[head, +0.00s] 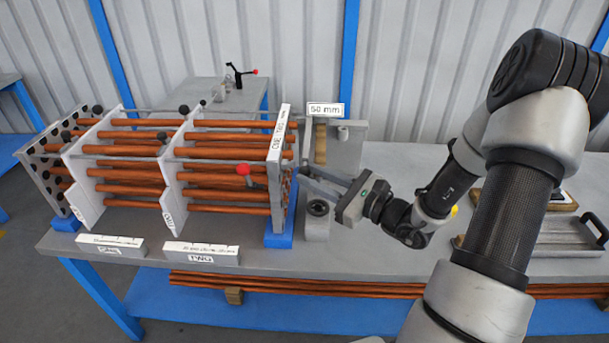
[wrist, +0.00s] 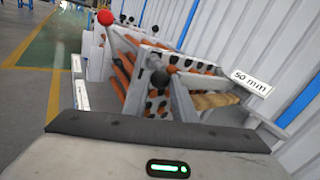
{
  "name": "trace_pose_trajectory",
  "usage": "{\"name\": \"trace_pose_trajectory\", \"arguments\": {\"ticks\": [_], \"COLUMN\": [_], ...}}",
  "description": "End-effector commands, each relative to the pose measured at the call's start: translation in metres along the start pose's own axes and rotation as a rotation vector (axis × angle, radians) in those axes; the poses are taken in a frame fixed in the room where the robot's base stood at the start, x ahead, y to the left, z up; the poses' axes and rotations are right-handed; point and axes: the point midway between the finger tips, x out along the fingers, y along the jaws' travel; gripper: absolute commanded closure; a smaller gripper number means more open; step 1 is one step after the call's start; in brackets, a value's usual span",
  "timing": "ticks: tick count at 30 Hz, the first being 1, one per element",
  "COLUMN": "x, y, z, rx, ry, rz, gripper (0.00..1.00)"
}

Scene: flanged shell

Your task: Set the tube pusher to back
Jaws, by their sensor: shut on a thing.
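A tube rack with copper-coloured tubes and white plates (head: 172,195) stands on the bench, left of my gripper (head: 303,177). My gripper reaches left to this end and is shut on what looks like part of the tube pusher. The wrist view shows a black knob (wrist: 160,78) close ahead. The exact contact is hard to make out. The pusher's position setting cannot be read.
A grey stand with a "50 mm" sign (head: 325,109) is just behind my gripper. A grey block with a black round part (head: 318,208) is below it. White labelled blocks (head: 201,253) lie at the front. A metal tray (head: 560,238) is at the right.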

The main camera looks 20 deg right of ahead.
Motion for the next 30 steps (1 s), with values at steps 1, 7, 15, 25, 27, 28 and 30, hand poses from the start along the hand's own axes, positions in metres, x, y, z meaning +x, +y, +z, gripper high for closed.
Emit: {"name": "trace_pose_trajectory", "arguments": {"ticks": [1, 7, 15, 25, 27, 28, 30], "x": [-0.011, -0.054, -0.104, -0.128, -0.129, -0.129, -0.129], "y": [-0.008, -0.036, -0.068, -0.083, -0.084, -0.084, -0.084], "z": [-0.001, -0.007, -0.014, -0.017, -0.017, -0.017, -0.017], "rx": [-0.001, -0.001, 0.000, 0.001, 0.001, 0.001, 0.001], "ry": [0.003, 0.003, 0.003, 0.002, 0.002, 0.003, 0.003], "rz": [-0.006, -0.007, -0.004, -0.001, -0.002, -0.002, -0.004], "gripper": [1.00, 1.00, 1.00, 1.00, 1.00, 1.00, 1.00]}}
